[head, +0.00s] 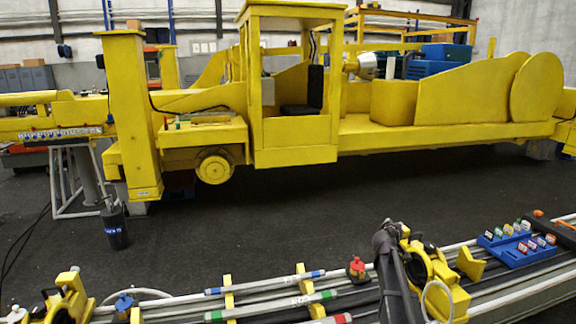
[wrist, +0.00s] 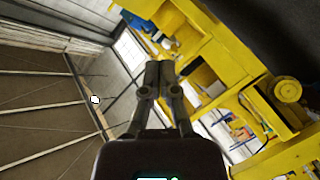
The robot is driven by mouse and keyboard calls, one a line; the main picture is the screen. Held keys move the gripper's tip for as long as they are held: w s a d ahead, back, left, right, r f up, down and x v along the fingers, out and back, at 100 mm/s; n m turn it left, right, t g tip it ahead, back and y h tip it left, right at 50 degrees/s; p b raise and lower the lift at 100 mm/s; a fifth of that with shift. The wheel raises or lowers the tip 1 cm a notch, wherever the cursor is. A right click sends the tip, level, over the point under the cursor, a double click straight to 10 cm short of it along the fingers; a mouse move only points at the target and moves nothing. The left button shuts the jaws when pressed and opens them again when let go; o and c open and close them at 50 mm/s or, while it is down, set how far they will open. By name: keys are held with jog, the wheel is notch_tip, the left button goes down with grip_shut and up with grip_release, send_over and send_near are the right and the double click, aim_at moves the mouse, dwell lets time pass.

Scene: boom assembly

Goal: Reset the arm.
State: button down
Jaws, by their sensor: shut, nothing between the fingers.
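My gripper (wrist: 158,72) shows in the wrist view, pointing away from the camera. Its two dark fingers are together at the tips, and nothing is held between them. Beyond it, the wrist view shows the tilted hall and the yellow machine (wrist: 222,45), well apart from the fingers. I cannot make out the gripper in the head view.
The large yellow machine (head: 450,95) with its cab stands across the back of the head view. Pipes and rods with coloured bands (head: 265,290) run along the front. A blue tray (head: 520,250) of small coloured pieces lies at right. A dark cylinder (head: 116,229) stands at left. The floor (head: 290,215) between is clear.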

jog(key=s+a+f+m+g+y+b, duration=0.2)
jog(key=s+a+f+g, duration=0.25)
jog(key=s+f, duration=0.45)
jog(key=s+a+f+m+g+y+b, duration=0.25)
jog(key=s+a+f, duration=0.4)
jog(key=s, duration=0.45)
jog(key=s+a+f+n+g+y+b, duration=0.1)
jog(key=s+a+f+g+y, duration=0.1)
jog(key=s+a, duration=0.4)
jog(key=s+a+f+n+g+y+b, duration=0.1)
jog(key=s+a+f, duration=0.4)
jog(key=s, duration=0.6)
jog(key=f+g+y+b, duration=0.1)
jog(key=g, duration=0.1)
jog(key=shift+a+g, duration=0.35)
jog(key=shift+g, duration=0.05)
jog(key=shift+a+y, duration=0.1)
jog(key=shift+y, duration=0.15)
